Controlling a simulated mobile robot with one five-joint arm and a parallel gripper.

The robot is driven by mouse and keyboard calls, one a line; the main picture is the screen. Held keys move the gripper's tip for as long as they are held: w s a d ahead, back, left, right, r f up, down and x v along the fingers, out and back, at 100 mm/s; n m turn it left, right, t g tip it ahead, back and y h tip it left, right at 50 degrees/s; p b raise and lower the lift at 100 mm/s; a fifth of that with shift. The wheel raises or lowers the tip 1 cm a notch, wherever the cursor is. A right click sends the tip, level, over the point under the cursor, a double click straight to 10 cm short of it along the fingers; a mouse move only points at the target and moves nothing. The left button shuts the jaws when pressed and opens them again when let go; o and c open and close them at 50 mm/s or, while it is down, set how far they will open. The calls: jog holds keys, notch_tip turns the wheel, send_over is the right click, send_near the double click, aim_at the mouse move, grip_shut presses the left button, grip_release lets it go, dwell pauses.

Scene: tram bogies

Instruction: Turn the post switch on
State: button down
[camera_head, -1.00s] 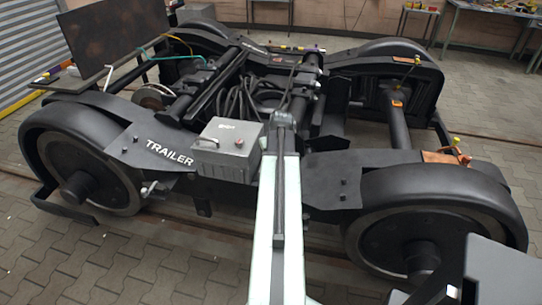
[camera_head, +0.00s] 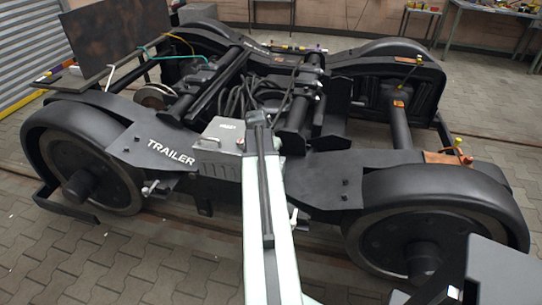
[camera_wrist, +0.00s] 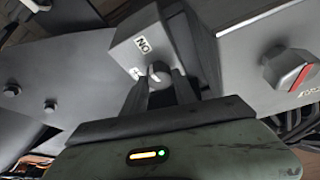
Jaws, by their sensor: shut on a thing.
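The post switch is a small grey box (camera_wrist: 178,42) with an "ON" label, in the upper middle of the wrist view. On its front is a small round knob (camera_wrist: 158,72). A second pale mark sits left of the knob; I cannot read it. My gripper (camera_wrist: 160,88) is at this face, with its two dark fingers shut on the knob, one on each side. In the head view the raised arm hides the gripper and the switch.
A larger knob with a red pointer (camera_wrist: 289,70) is on a grey surface to the right in the wrist view.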

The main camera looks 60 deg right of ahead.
jog(key=shift+a+m+g, duration=0.1)
jog(key=shift+m+g, duration=0.2)
jog(key=shift+m, duration=0.4)
jog(key=c, duration=1)
grip_release()
jog(key=p+v, duration=0.7)
jog(key=v, duration=0.1)
jog(key=shift+w+f, duration=0.1)
